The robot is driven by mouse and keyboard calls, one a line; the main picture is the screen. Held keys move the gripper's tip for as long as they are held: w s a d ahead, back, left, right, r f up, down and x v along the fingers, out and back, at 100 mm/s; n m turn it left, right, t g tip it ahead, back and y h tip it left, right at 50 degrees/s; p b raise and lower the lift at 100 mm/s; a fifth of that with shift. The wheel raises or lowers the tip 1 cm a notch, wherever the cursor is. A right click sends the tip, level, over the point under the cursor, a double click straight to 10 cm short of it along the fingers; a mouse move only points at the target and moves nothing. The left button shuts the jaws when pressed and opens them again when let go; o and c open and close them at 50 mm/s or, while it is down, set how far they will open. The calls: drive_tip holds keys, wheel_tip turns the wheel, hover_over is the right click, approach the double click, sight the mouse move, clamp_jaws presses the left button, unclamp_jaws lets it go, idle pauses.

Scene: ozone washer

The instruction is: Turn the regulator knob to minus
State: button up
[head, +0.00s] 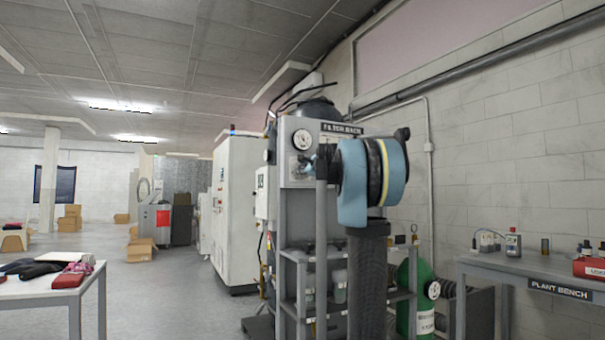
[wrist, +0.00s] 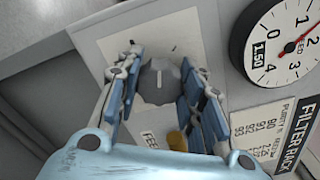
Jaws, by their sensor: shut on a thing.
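The regulator knob (wrist: 159,82) is a dark grey dial with a pale pointer line, set on a light plate (wrist: 107,53) of the panel. In the wrist view the line points almost straight up in the picture. My gripper (wrist: 160,66) has its blue-padded fingers on the left and right sides of the knob, shut on it. In the head view my gripper (head: 311,165) is at the panel front and the knob is hard to make out behind it. Any plus or minus marks are too small to read.
A feed gauge (wrist: 287,40) sits right of the knob, above the filter rack label (wrist: 291,138). A small brass-coloured part (wrist: 177,140) is below the knob. In the head view, a green cylinder (head: 415,300) and the plant bench (head: 525,268) stand to the right.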

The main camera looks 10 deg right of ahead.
drive_tip(key=n, duration=0.6)
drive_tip(key=shift+s+a+f+n, duration=0.1)
drive_tip(key=shift+a+f+n, duration=0.05)
drive_tip(key=shift+f+n, duration=0.15)
drive_tip(key=n, duration=0.6)
idle(0.3)
drive_tip(key=o, duration=1.1)
drive_tip(key=v, duration=1.1)
drive_tip(key=shift+s+d, duration=0.25)
